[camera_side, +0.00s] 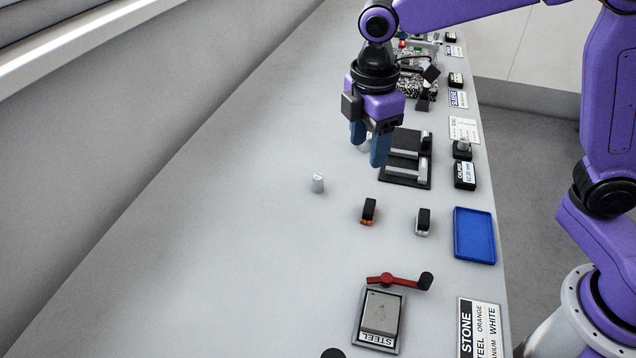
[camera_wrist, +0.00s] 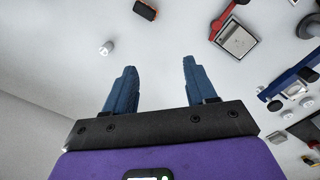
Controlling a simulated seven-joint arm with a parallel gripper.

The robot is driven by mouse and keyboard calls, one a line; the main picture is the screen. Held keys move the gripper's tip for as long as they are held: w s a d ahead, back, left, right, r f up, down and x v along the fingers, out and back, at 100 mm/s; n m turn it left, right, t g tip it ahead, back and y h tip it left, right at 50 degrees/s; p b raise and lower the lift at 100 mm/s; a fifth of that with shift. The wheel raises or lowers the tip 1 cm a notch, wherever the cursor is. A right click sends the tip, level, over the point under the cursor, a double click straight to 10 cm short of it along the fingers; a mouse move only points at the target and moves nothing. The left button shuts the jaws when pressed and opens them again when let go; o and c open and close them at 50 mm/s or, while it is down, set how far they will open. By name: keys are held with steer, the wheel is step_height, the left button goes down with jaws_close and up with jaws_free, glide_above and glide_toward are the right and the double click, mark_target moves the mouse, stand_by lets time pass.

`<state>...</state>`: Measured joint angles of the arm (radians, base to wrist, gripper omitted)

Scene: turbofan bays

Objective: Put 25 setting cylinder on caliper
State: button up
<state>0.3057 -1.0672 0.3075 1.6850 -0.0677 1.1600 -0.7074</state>
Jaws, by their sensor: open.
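A small pale grey cylinder (camera_side: 318,183) stands upright on the open bench, left of the caliper; a number on it is too small to read. It also shows at the upper left of the wrist view (camera_wrist: 106,48). The caliper (camera_side: 407,182) is a black base with grey bars, and a black display box (camera_side: 465,175) stands to its right. My gripper (camera_side: 369,152) points down with blue fingers apart, above the bench at the caliper's left side. In the wrist view nothing is between the fingers (camera_wrist: 159,70). A pale thing behind the fingers is mostly hidden.
Two small dark blocks, one orange-based (camera_side: 368,211) and one white-based (camera_side: 423,221), stand in front of the caliper. A blue tray (camera_side: 475,236) is at right. A STEEL plate (camera_side: 380,315) and red lever (camera_side: 392,281) are nearer. The bench's left side is clear.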

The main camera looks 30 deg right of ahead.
mark_target(318, 176)
steer(key=w+a+f+n, duration=0.1)
steer(key=w+f+n, duration=0.1)
steer(key=w, duration=0.6)
steer(key=w+a+f+n, duration=0.1)
steer(key=w+a+f, duration=0.1)
steer(key=w, duration=0.6)
steer(key=shift+h, duration=0.4)
steer(key=f, duration=0.5)
steer(key=d+f, duration=0.1)
steer(key=f, duration=0.5)
steer(key=d+f, duration=0.1)
steer(key=f, duration=0.4)
steer(key=shift+d+f, duration=0.25)
steer(key=shift+f, duration=0.15)
jaws_close()
